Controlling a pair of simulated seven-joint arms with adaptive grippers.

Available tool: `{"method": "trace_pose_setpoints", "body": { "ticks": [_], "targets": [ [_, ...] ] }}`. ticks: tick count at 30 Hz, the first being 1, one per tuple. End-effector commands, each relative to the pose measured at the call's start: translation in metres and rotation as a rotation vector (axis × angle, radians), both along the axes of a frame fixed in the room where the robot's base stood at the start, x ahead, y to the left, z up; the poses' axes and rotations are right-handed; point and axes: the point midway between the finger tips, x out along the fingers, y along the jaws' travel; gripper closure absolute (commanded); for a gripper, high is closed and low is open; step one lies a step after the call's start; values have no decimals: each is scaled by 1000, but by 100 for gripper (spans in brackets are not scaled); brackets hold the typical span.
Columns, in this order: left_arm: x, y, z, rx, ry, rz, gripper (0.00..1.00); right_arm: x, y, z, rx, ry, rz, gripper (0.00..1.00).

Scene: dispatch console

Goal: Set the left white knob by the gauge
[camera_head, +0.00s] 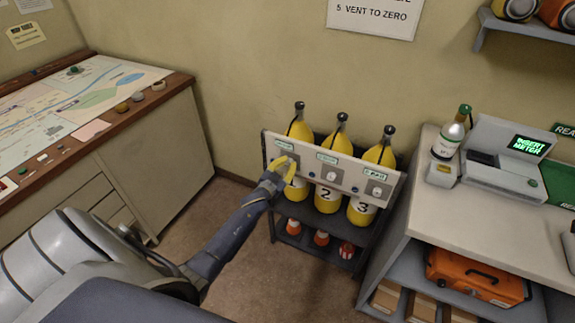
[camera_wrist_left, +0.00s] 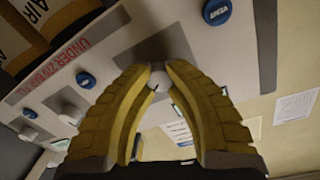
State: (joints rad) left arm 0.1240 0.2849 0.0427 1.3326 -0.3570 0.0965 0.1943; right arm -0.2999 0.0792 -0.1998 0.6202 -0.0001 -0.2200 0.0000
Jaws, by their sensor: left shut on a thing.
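A white panel (camera_head: 345,181) stands in front of yellow cylinders, with small displays and knobs in a row. My left gripper (camera_head: 286,166), with yellow fingers, is at the panel's left end and covers the left white knob in the head view. In the left wrist view, my left gripper (camera_wrist_left: 158,72) is shut on the left white knob (camera_wrist_left: 157,81), which shows between the fingertips. The middle knob (camera_head: 331,176) and right knob (camera_head: 377,190) are untouched. The left gauge's reading is too small to tell. My right gripper is not in view.
Yellow cylinders (camera_head: 379,155) stand in a dark rack behind the panel. A grey counter (camera_head: 430,213) with a bottle (camera_head: 450,135) and a meter device (camera_head: 503,158) is at right. A map desk (camera_head: 150,165) is at left. Blue vent buttons (camera_wrist_left: 217,12) sit near the knobs.

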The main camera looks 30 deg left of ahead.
Motion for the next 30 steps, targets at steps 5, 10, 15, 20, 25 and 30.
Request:
{"method": "trace_pose_setpoints", "body": {
  "ticks": [5,10,15,20,25,30],
  "targets": [
    [2,0,6,57,-6,-1,100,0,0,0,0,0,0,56],
    [3,0,7,80,-4,-1,100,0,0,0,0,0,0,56],
    [3,0,8,84,-5,-1,100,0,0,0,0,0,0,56],
    [3,0,8,84,-6,-1,100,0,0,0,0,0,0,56],
    [3,0,8,83,-5,-2,70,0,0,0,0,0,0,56],
    [2,0,5,83,0,-1,51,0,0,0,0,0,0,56]
  ]
}}
